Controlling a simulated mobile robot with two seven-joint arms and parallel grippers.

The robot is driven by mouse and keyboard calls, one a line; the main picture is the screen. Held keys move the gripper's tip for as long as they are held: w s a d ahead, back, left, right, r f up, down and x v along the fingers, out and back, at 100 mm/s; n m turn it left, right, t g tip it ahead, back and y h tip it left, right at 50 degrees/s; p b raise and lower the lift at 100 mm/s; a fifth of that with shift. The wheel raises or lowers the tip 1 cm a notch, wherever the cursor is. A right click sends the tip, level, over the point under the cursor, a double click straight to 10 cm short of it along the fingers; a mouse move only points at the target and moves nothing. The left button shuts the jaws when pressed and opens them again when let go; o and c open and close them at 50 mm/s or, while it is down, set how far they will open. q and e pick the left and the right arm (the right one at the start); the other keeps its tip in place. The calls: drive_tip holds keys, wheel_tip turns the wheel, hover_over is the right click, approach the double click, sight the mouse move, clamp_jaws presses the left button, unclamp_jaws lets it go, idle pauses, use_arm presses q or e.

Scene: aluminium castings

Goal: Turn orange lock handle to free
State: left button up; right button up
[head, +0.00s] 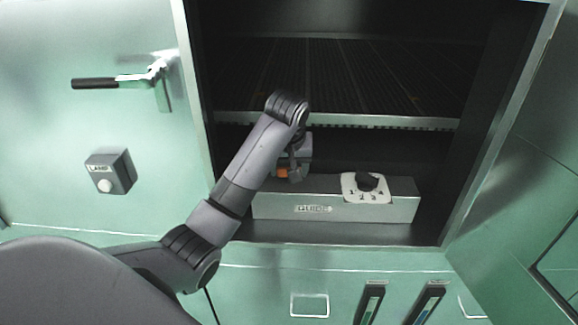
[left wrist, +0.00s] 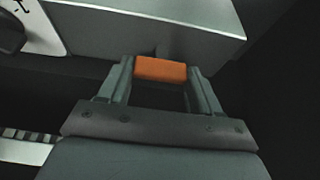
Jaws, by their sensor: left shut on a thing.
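The orange lock handle (head: 282,173) shows as a small orange piece at the left end of the grey box in the cabinet. In the left wrist view the orange handle (left wrist: 160,69) sits between the two fingertips. My left gripper (left wrist: 161,72) is shut on it, one finger on each side. In the head view my left arm reaches in from the left and its wrist hides most of the gripper (head: 290,172) and part of the handle. My right gripper is in neither view.
The grey box (head: 300,208) labelled "GUIDE" carries a black knob (head: 367,181) on a white numbered plate (head: 352,196). A slatted rack (head: 340,80) lies above it. A lamp switch box (head: 110,171) and a black-gripped door handle (head: 95,83) are on the left panel. Open cabinet space lies right of the box.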

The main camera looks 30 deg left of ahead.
use_arm(q)
drive_tip(key=shift+n, duration=0.3)
drive_tip(key=n, duration=0.1)
drive_tip(key=n+g+y, duration=0.1)
drive_tip(key=n, duration=0.1)
drive_tip(key=shift+w+d+n, duration=0.15)
drive_tip(key=shift+n, duration=0.15)
drive_tip(key=n+g, duration=0.1)
drive_tip(key=n, duration=0.3)
drive_tip(key=shift+w+n+g+y, duration=0.1)
drive_tip(key=shift+n+g+y, duration=0.2)
drive_tip(key=shift+g+y, duration=0.1)
drive_tip(key=n, duration=0.2)
drive_tip(key=n+g, duration=0.1)
drive_tip(key=n, duration=0.1)
drive_tip(key=shift+w+g, duration=0.1)
drive_tip(key=shift+g, duration=0.2)
drive_tip(key=shift+w+n+g, duration=0.1)
drive_tip(key=shift+n+g, duration=0.8)
drive_tip(key=shift+n, duration=1.6)
drive_tip(key=o, duration=1.1)
drive_tip(key=shift+c, duration=0.2)
